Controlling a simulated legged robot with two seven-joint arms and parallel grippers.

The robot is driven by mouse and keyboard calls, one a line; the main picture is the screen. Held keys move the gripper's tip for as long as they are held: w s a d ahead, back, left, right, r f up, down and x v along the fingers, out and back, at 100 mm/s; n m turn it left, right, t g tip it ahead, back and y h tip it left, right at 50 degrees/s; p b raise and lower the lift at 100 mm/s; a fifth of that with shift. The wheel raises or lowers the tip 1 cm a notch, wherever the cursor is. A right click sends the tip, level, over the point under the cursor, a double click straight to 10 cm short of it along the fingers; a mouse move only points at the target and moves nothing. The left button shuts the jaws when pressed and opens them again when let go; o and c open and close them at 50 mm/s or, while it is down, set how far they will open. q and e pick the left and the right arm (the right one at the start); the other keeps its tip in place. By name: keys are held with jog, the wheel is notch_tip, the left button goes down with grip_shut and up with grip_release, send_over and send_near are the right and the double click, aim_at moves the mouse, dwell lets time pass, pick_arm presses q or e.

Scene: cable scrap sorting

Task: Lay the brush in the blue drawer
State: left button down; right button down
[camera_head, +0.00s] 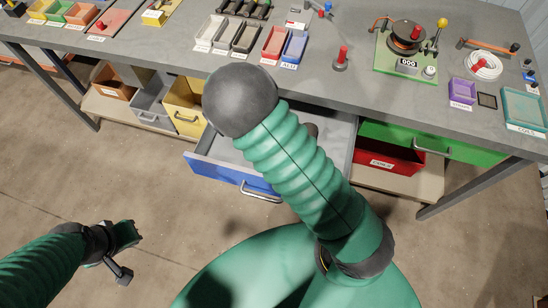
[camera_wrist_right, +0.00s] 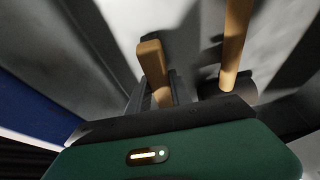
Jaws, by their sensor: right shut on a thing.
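The blue drawer (camera_head: 220,170) stands pulled out under the workbench, with a pale grey inside. My right arm covers much of it in the head view and hides the right gripper there. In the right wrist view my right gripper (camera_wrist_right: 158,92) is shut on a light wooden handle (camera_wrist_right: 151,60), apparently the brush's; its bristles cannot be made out. Pale and grey surfaces lie beyond it, with a blue wall (camera_wrist_right: 35,112) at the left edge. My left gripper (camera_head: 132,234) is low at the left, over the floor, away from the bench; its jaw opening cannot be made out.
Another wooden handle (camera_wrist_right: 236,45) with a dark end is right of the held one. A yellow bin (camera_head: 184,106) and grey bin (camera_head: 150,104) stand left of the drawer; a red bin (camera_head: 385,160) and a green drawer (camera_head: 450,148) are right. The workbench (camera_head: 150,42) holds trays above.

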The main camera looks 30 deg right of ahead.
jog(key=shift+d, duration=0.15)
jog(key=c, duration=1.2)
grip_release()
jog(key=shift+o, duration=0.2)
